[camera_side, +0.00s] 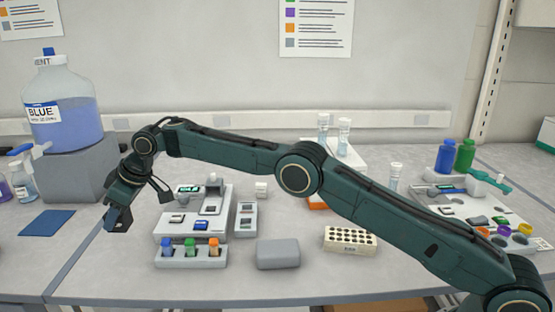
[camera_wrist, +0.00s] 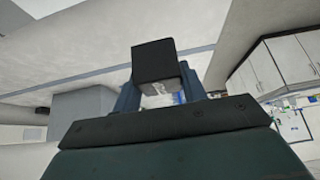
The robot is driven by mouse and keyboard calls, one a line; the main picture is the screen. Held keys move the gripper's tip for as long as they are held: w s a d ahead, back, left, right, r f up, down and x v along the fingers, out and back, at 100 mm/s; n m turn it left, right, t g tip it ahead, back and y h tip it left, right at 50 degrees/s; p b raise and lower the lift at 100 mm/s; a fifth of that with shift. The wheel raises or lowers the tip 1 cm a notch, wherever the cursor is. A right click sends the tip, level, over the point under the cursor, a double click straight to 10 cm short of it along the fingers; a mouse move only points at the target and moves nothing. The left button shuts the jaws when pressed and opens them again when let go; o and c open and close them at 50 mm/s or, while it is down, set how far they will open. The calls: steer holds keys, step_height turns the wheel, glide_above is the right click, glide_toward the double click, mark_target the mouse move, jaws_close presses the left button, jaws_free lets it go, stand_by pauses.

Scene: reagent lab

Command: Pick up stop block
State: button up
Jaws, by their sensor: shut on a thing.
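The stop block, a small dark block (camera_wrist: 155,62), sits between the fingers of my gripper in the wrist view, with a paler face showing at its lower right. My gripper (camera_side: 117,222) is shut on it, held up at the left of the side view, above and apart from the bench. In the side view the dark block can hardly be told from the dark fingertips. In the wrist view the blue fingers of my gripper (camera_wrist: 160,92) show on both sides, partly hidden behind the block.
A blue mat (camera_side: 47,223) lies left of my gripper. A white instrument (camera_side: 222,226) with a rack of capped vials (camera_side: 190,260) stands to the right. A grey rounded block (camera_side: 278,254) and a perforated rack (camera_side: 350,239) lie further right. A large blue bottle (camera_side: 65,115) stands behind left.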

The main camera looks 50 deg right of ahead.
steer(key=shift+r, duration=0.75)
